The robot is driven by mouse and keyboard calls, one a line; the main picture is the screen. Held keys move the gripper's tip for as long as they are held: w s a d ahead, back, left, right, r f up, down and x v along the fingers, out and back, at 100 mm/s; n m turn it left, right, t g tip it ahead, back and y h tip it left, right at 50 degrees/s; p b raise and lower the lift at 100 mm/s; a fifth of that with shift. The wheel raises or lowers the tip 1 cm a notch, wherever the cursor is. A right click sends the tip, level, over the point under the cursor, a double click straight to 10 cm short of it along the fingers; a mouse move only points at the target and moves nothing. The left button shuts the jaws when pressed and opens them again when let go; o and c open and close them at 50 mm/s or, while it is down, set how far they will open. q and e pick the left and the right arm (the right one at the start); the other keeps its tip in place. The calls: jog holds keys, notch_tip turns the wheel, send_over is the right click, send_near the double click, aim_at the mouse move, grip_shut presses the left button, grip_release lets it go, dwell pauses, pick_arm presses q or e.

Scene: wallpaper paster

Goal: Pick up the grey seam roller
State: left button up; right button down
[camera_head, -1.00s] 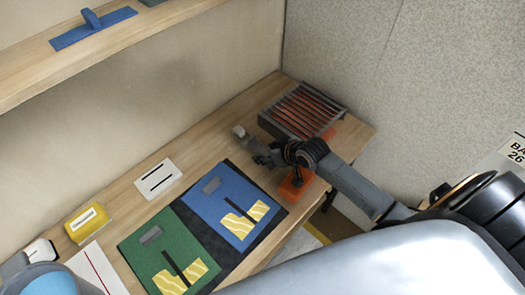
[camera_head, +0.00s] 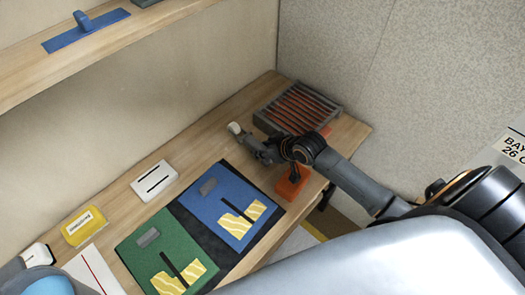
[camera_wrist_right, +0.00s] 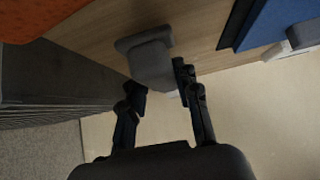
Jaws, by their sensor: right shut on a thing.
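The grey seam roller (camera_wrist_right: 150,62) shows in the right wrist view as a grey piece with a wider end, between my right fingertips. In the head view, a small pale grey end (camera_head: 234,128) shows at the tip of my right gripper (camera_head: 251,141), over the back of the bench left of the slatted rack. My right gripper, also in the right wrist view (camera_wrist_right: 162,88), is shut on the roller. Part of the roller is hidden by the fingers. I cannot tell whether it touches the bench. My left gripper is not in view.
The wooden bench (camera_head: 205,142) carries a slatted rack (camera_head: 297,107), an orange block (camera_head: 293,187), blue (camera_head: 220,200) and green (camera_head: 150,255) panels, a white slotted block (camera_head: 154,180) and a yellow block (camera_head: 84,226). A shelf (camera_head: 110,40) overhangs the left. Walls close off the back and right.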

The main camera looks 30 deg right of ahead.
jog(key=s+a+r, duration=0.3)
jog(key=s+r, duration=0.8)
jog(key=s, duration=0.2)
jog(key=shift+s+a+r+b, duration=0.25)
jog(key=shift+s+b, duration=0.1)
jog(key=shift+b, duration=0.1)
